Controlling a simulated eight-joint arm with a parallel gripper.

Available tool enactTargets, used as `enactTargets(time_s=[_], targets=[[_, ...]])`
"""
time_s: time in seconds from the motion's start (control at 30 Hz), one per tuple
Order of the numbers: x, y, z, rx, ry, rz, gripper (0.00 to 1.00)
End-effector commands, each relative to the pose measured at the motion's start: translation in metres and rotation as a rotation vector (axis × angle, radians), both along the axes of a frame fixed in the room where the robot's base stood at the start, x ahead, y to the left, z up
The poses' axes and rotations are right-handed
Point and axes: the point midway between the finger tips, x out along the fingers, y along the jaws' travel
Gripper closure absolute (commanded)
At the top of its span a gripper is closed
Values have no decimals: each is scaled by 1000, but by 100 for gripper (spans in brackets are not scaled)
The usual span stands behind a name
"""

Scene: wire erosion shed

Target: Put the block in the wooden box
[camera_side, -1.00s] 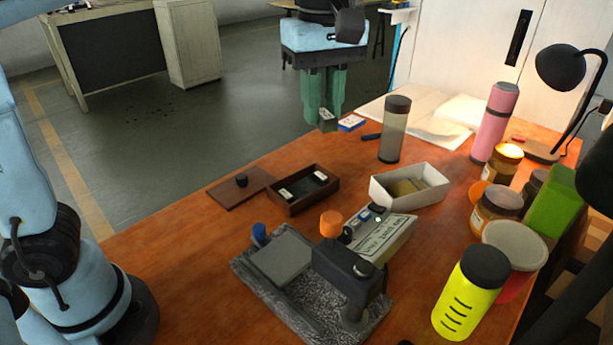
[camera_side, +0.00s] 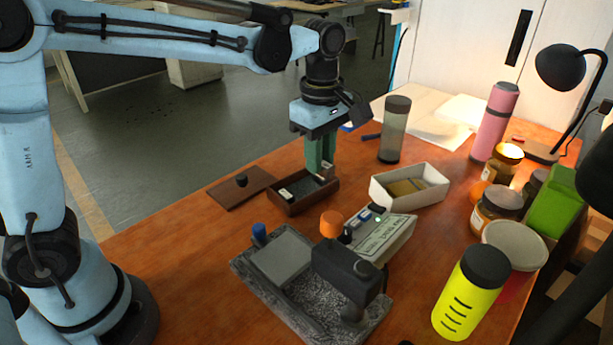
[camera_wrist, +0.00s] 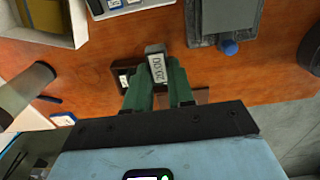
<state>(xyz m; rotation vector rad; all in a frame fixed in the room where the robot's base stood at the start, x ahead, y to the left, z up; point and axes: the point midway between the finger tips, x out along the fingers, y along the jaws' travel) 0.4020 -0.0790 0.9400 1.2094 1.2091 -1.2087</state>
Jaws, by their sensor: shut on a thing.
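The dark wooden box (camera_side: 290,208) stands open on the table in the side view, with a small labelled block (camera_side: 286,194) in its left end. Its rim also shows in the wrist view (camera_wrist: 116,66), partly behind my fingers. My gripper (camera_side: 320,168) has green fingers pointing down over the box's far right part. It is shut on a grey block (camera_wrist: 157,68) with a numbered white face, held between the fingertips in the wrist view. I cannot tell whether this block touches the box's inside. The fingers hide part of the box.
The box's brown lid (camera_side: 241,188) with a black knob lies left of the box. A white tray (camera_side: 408,203) and a grey control unit (camera_side: 388,240) stand to the right. A granite-based stand (camera_side: 310,300) is in front. A grey bottle (camera_side: 395,130) stands behind.

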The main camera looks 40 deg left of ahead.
Motion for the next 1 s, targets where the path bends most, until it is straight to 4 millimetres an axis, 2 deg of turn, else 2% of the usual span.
enactTargets(time_s=[0.1,0.27,0.73,0.9,1.0], targets=[[1,0,-16,0,0,-1,100],[4,6,-28,0,0,2,100],[46,86,-82,0,0,3,100],[54,101,-93,0,0,1,100],[55,103,-97,0,0,0,100]])
